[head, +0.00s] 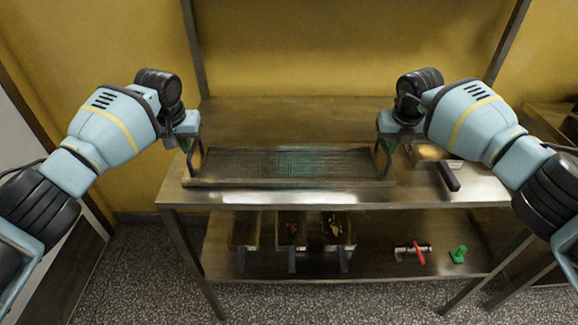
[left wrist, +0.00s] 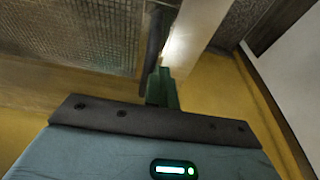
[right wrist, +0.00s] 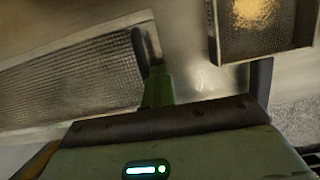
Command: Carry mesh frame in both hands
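The mesh frame (head: 290,163) is a long flat rectangle of grey mesh with a dark upright handle at each end. It lies level at the front of the upper table; I cannot tell whether it touches the top. My left gripper (head: 189,146) is at its left end, with its narrow green fingers together at the dark handle (left wrist: 154,45). My right gripper (head: 386,147) is at the right end, its fingers together at the other handle (right wrist: 140,52). Both look shut on the handles, though the contact is partly hidden. The mesh also shows in the right wrist view (right wrist: 70,85).
A tray with yellowish contents (head: 432,152) and a black handle (head: 448,178) lies close to the frame's right end. The lower shelf (head: 375,255) bears several dark bins (head: 290,232), a red-handled metal part (head: 416,252) and a green piece (head: 458,254). The table behind the frame is clear.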

